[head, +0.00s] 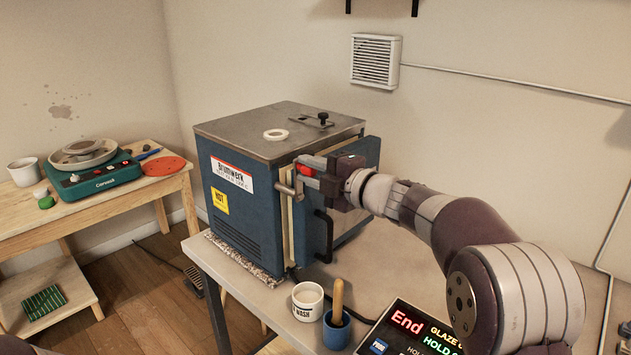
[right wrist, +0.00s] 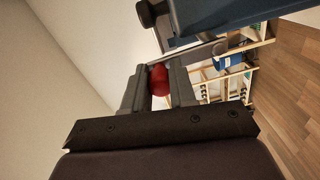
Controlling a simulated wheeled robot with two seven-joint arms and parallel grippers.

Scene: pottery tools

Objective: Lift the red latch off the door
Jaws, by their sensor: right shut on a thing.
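The blue kiln (head: 255,205) stands on the table with its door (head: 367,152) on the right side, where a black handle (head: 324,236) shows. The red latch (head: 305,170) is at the upper part of the door's near edge, beside a grey metal bar (head: 287,189). My right gripper (head: 308,173) reaches in from the right and is shut on the latch. In the right wrist view, the red latch (right wrist: 159,79) sits between the two grey fingers. The fingers and arm hide part of the door. My left gripper is not in view.
A white cup (head: 307,301), a blue pot with a wooden-handled tool (head: 337,325) and a lit control panel (head: 408,335) stand in front of the door. A white ring (head: 276,135) lies on the kiln top. A pottery wheel (head: 95,175) is on the left bench.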

